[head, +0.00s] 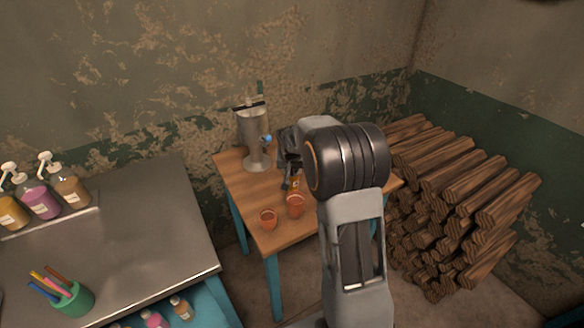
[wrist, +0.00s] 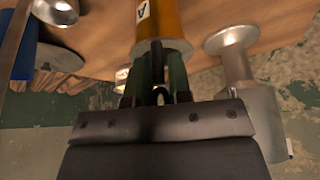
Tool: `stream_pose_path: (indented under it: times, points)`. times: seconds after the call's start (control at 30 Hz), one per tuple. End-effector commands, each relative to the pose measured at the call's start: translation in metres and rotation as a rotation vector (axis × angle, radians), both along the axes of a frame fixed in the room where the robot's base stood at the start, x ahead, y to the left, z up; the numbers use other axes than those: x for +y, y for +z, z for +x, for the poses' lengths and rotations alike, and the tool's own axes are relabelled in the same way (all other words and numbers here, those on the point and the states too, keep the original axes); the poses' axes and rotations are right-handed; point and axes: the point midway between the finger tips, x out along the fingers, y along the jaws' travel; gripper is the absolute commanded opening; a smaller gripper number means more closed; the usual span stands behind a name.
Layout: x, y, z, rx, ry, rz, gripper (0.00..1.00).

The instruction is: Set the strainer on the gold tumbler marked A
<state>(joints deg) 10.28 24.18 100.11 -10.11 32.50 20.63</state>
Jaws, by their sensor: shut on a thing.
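The gold tumbler (wrist: 170,18) carries a label with a letter A and stands close beyond my gripper in the upside-down wrist view. It shows small and partly hidden in the head view (head: 296,184). My gripper (wrist: 160,78) is shut on a thin dark handle with a loop, which I take to be the strainer's (wrist: 156,66). The handle runs toward the tumbler's mouth. The strainer's bowl is not clear, so I cannot tell whether it rests on the rim. In the head view my gripper (head: 290,170) is mostly hidden by my arm.
Stacked logs (head: 460,190) lie to the right, and a metal counter (head: 130,225) is to the left.

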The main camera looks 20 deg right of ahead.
Motion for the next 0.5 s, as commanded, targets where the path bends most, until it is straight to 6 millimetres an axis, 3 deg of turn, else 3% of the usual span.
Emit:
stream_pose_path:
  times: [0.27,0.3,0.5]
  points:
    - [-0.0001,0.0000,0.0002,-0.001,0.000,0.000,0.00]
    - [-0.0001,0.0000,0.0002,-0.001,0.000,0.000,0.21]
    - [-0.0001,-0.0001,0.0001,-0.001,0.000,0.000,0.40]
